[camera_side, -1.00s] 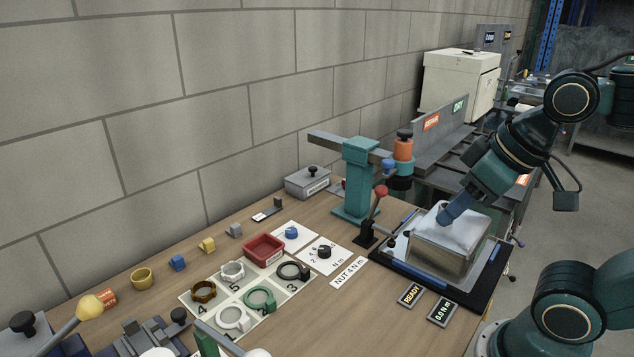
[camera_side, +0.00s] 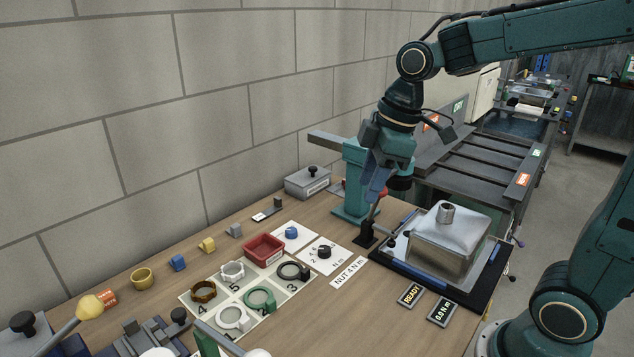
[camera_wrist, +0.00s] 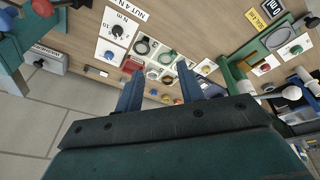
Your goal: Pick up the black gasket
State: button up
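The black gasket (camera_side: 293,271) is a dark ring with a tab, lying flat on the pale numbered mat (camera_side: 283,291) by the number 3. It also shows in the wrist view as a dark ring (camera_wrist: 143,46), beyond the fingers. My gripper (camera_side: 372,193) is in the air near the teal press, to the right of and well above the gasket. In the wrist view my two blue fingers (camera_wrist: 158,84) stand wide apart with nothing held between them. In the side view the fingertips overlap the press and lever.
Green (camera_side: 260,299), white and brown rings share the mat. A red tray (camera_side: 264,249) sits behind the gasket. The teal press (camera_side: 352,180) and red-knobbed lever stand close to my gripper. A metal housing (camera_side: 448,240) with a nut-like piece on top sits in a black tray at right.

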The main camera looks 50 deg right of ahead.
jog(key=w+d+f+n+g+y, duration=0.2)
jog(key=w+f+n+g, duration=0.1)
jog(key=w+f+n, duration=0.7)
jog(key=w+f, duration=0.4)
jog(key=shift+w+d+f, duration=0.2)
jog(key=shift+d, duration=0.1)
jog(key=shift+f, duration=0.1)
send_over(306, 269)
jog(key=d, duration=0.2)
jog(key=shift+a+f, duration=0.15)
jog(key=shift+f, duration=3.85)
jog(key=shift+x, duration=2.6)
